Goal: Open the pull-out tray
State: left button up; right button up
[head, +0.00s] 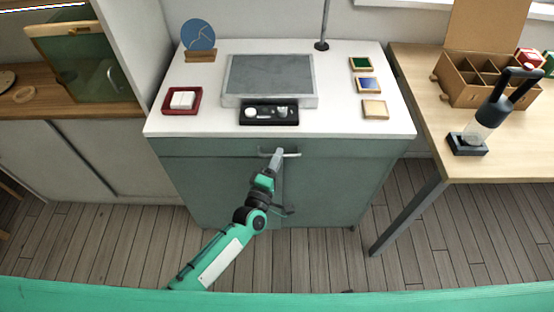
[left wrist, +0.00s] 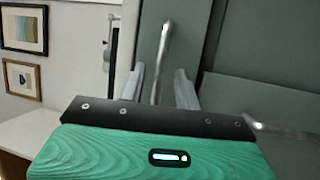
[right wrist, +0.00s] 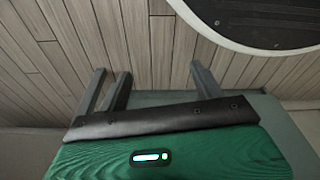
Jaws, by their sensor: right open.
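The pull-out tray (head: 205,148) is the grey-green front strip just under the white top of the cabinet. It looks shut, flush with the cabinet face. Its metal bar handle (head: 293,153) is at the middle of the front. My left gripper (head: 277,155) is at the handle's left part and hides some of it. In the left wrist view the handle bar (left wrist: 163,50) runs between the two spread fingers, with a gap to each. My right gripper (right wrist: 150,72) is open and empty in the right wrist view, over wooden floor; it does not show in the head view.
The cabinet top (head: 335,118) holds a grey slab (head: 270,77), a black tray (head: 269,114), a red tray (head: 169,106) and small coloured tiles (head: 368,85). A wooden table (head: 490,170) stands at right. The floor (head: 340,252) before the cabinet is clear.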

pick_arm(q)
grip_shut()
pick_arm(e)
jog(key=shift+w+r, duration=0.1)
pick_arm(q)
jog(key=shift+s, duration=0.15)
jog(key=s+p, duration=0.3)
jog(key=s, duration=2.5)
jog(key=shift+s+p, duration=0.3)
jog(key=shift+p, duration=0.05)
pick_arm(e)
jog(key=s+d+f, duration=0.2)
jog(key=s+f, duration=0.5)
jog(key=s, duration=0.1)
jog(key=shift+d+f, duration=0.25)
jog(key=shift+d, duration=0.15)
